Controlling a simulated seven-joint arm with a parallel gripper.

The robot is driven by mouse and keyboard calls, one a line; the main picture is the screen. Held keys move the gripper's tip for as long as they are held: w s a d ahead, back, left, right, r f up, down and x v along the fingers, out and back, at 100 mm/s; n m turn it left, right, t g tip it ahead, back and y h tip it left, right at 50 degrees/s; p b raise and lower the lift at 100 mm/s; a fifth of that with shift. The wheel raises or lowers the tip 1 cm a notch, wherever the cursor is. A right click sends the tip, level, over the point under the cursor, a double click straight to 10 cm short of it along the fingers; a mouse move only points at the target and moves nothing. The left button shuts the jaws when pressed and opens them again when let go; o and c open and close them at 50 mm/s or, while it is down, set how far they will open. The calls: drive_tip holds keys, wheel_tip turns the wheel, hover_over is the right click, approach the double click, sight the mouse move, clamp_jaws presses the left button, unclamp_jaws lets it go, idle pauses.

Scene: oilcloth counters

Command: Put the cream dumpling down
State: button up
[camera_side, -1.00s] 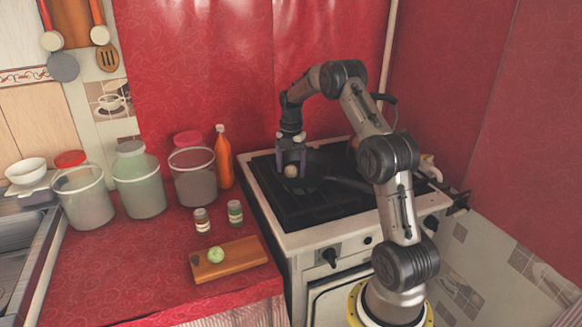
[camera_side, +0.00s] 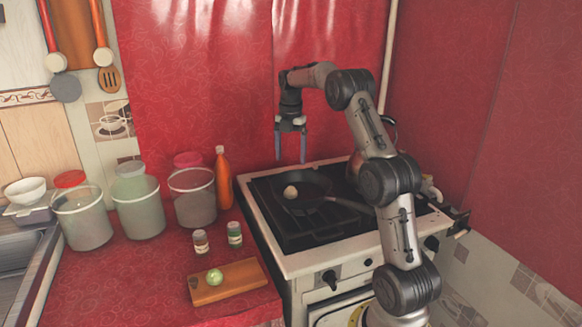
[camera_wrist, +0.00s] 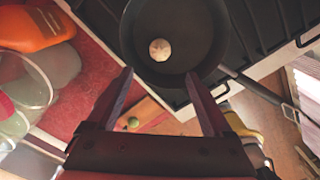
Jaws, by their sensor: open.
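The cream dumpling (camera_side: 290,192) rests in the dark frying pan (camera_side: 312,182) on the stove. In the wrist view the dumpling (camera_wrist: 160,49) lies on the bare floor of the pan (camera_wrist: 190,18), inside its rim. My gripper (camera_side: 291,160) is open and empty, above the pan and clear of the dumpling. In the wrist view its two fingers (camera_wrist: 158,75) are spread wide with nothing between them.
A green dumpling (camera_side: 215,276) sits on a wooden board (camera_side: 240,281) on the red counter. Two small jars (camera_side: 234,234), an orange bottle (camera_side: 223,178) and several large canisters (camera_side: 138,205) stand left of the stove (camera_side: 300,262). A kettle (camera_side: 389,130) is partly hidden behind my arm.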

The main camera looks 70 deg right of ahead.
drive_tip(key=s+a+r+m+t+h, duration=0.15)
drive_tip(key=a+r+m, duration=0.3)
drive_tip(key=a, duration=0.65)
drive_tip(key=s+a+r+m+t+y, duration=0.1)
drive_tip(key=s+a+r+m, duration=0.4)
drive_tip(key=a, duration=0.6)
drive_tip(key=s+a+f+m+t, duration=0.1)
drive_tip(key=s+a+f+m, duration=0.1)
drive_tip(key=s+a+m, duration=0.2)
drive_tip(key=s+a+f+m+t, duration=0.2)
drive_tip(key=s+a+f+m, duration=0.1)
drive_tip(key=s+a, duration=0.7)
drive_tip(key=shift+s+m, duration=0.3)
drive_tip(key=shift+m, duration=0.45)
